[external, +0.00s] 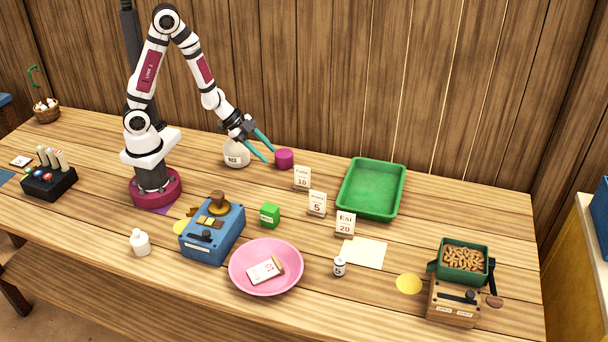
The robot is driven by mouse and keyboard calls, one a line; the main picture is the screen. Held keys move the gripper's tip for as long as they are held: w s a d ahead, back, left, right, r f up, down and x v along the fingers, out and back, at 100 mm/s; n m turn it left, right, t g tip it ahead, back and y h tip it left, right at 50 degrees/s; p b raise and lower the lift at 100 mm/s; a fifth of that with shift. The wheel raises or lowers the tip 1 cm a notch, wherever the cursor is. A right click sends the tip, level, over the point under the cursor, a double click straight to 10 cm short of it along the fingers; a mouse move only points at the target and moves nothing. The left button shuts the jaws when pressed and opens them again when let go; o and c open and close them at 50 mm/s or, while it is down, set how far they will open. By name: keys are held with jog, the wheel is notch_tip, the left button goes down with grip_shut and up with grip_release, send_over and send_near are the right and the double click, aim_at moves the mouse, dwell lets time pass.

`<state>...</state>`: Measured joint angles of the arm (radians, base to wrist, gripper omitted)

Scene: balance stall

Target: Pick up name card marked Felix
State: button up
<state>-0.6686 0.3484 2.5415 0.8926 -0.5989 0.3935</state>
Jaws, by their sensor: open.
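The name card that seems to read Felix, with a 10 below, (302,178) stands upright on the table. It is the farthest back of three white cards, and its small print is hard to read. The card with a 5 (317,203) and the card marked Esi with a 20 (345,223) stand in front of it to the right. My gripper (270,156) has teal fingers, open and empty, above the table to the left of the Felix card.
A magenta cylinder (285,159) is close by my fingertips, and a pale round jar (236,153) stands left of it. A green tray (371,187) lies right of the cards. A green box (270,214), a blue scale (213,243) and a pink plate (266,286) are nearer the front.

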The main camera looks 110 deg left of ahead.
aim_at(302, 178)
jog(key=w+f+n+t, duration=0.1)
jog(key=w+f, duration=0.1)
jog(key=w, duration=0.3)
jog(key=w+f+n+t+h, duration=0.1)
jog(key=w+f+t, duration=0.1)
jog(key=w, duration=0.3)
jog(key=w+f+n+t, duration=0.1)
jog(key=w+f+t, duration=0.1)
jog(key=w, duration=0.3)
jog(key=shift+w+a+f+n+h, duration=0.1)
jog(key=shift+a+f+n+h, duration=0.1)
jog(key=shift+a+n+h, duration=0.1)
grip_shut()
